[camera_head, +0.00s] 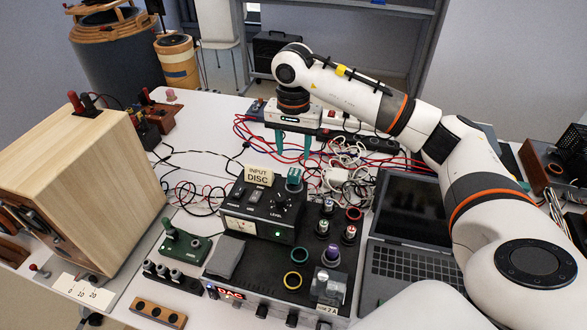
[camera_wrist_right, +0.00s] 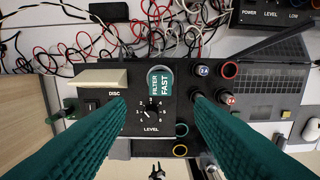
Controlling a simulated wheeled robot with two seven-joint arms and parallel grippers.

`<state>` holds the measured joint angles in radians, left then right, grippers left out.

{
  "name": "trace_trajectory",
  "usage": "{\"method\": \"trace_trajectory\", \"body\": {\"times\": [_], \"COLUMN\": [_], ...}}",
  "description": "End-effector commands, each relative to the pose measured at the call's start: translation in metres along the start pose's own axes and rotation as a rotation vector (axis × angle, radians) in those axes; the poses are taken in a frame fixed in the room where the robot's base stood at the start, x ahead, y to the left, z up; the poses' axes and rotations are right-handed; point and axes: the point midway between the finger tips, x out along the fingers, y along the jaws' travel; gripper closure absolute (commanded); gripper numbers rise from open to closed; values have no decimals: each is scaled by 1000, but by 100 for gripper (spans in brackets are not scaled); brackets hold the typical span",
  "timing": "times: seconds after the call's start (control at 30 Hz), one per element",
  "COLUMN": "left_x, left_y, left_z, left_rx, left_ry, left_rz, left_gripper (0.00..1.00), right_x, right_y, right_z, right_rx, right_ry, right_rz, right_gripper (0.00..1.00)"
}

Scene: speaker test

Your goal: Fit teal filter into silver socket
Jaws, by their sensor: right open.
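The teal filter (camera_head: 294,180) stands upright at the back of the black audio unit, right of the INPUT DISC sign. In the right wrist view the filter (camera_wrist_right: 160,80) shows its "FILTER FAST" label. My right gripper (camera_head: 293,151) is open and empty, its two teal fingers pointing down above and behind the filter. In the right wrist view my right gripper (camera_wrist_right: 158,99) has its fingers on either side below the filter, touching nothing visible. My left gripper is not in view.
Silver-topped plugs (camera_head: 328,205), a red ring (camera_head: 354,214), a yellow ring (camera_head: 292,281) and a purple knob (camera_head: 331,254) crowd the unit's top. Tangled cables (camera_head: 345,175) lie behind. A laptop (camera_head: 410,245) is at right, a wooden cabinet (camera_head: 90,190) at left.

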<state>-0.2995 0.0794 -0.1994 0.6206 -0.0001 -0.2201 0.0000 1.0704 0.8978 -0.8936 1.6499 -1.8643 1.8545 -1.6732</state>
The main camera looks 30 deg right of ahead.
Motion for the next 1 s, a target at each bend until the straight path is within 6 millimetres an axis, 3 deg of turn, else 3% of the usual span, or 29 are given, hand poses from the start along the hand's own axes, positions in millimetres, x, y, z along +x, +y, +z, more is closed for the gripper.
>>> {"method": "trace_trajectory", "body": {"times": [0.13,0.3,1.0], "left_x": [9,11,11], "left_y": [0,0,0], "left_z": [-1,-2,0], "left_rx": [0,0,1], "left_ry": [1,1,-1], "left_rz": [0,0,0], "left_gripper": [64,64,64], "right_x": [-22,-36,-37], "right_y": [1,0,0], "right_z": [0,0,0], "right_rx": [1,1,1], "right_ry": [-2,0,1], "right_rz": [3,1,-1], "right_gripper": [52,52,52]}}
